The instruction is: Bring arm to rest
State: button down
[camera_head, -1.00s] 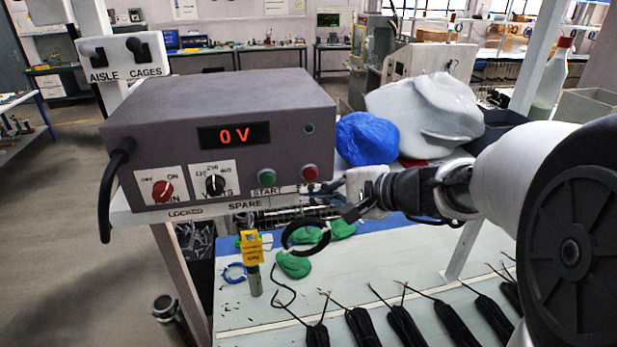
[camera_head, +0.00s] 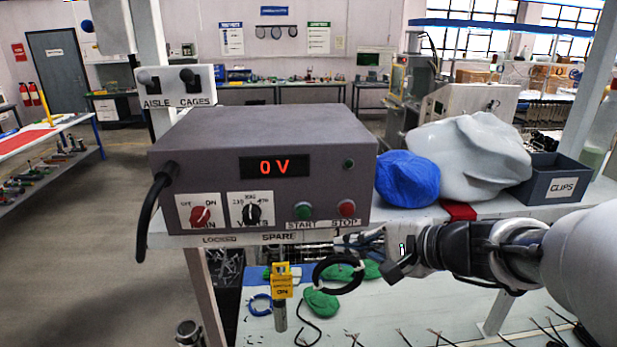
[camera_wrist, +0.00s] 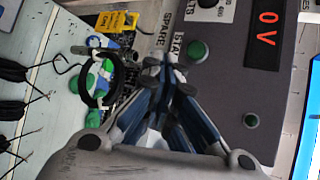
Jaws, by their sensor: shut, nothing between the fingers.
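My gripper (camera_head: 350,241) is shut and empty at the shelf's front edge, just below the red STOP button (camera_head: 347,208) of the grey power box. In the wrist view my gripper (camera_wrist: 163,66) shows its fingertips together beside the box's front, near the SPARE label. I cannot tell whether the tips touch the shelf edge. The power box (camera_head: 262,135) reads 0 V, with a green START button (camera_head: 304,211), a red main knob (camera_head: 201,216) and a black volts knob (camera_head: 252,213) on its front.
A black ring (camera_head: 340,288) stands below my gripper, over green bags (camera_head: 320,303) on the lower bench. A yellow-tagged tube (camera_head: 281,300) is left of it. A blue bag (camera_head: 407,179), white sack (camera_head: 468,155) and CLIPS bin (camera_head: 553,184) sit right on the shelf.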

jog(key=s+a+f+n+g+h+b, duration=0.1)
jog(key=s+a+f+n+g+b, duration=0.15)
jog(key=s+f+n+b, duration=0.35)
jog(key=s+a+f+n+g+h+b, duration=0.15)
jog(key=s+a+f+b, duration=0.25)
jog(key=s+f, duration=0.45)
jog(key=s+d+f+n+g+h+b, duration=0.1)
jog(key=s+d+f+n+h+b, duration=0.4)
jog(key=s+f+b, duration=0.5)
notch_tip(320, 180, down, 3)
jog(key=d+h, duration=0.1)
jog(key=d, duration=0.1)
jog(key=shift+s+d+f+n+b, duration=0.15)
jog(key=shift+d+n+b, duration=0.2)
jog(key=c, duration=2.4)
grip_release()
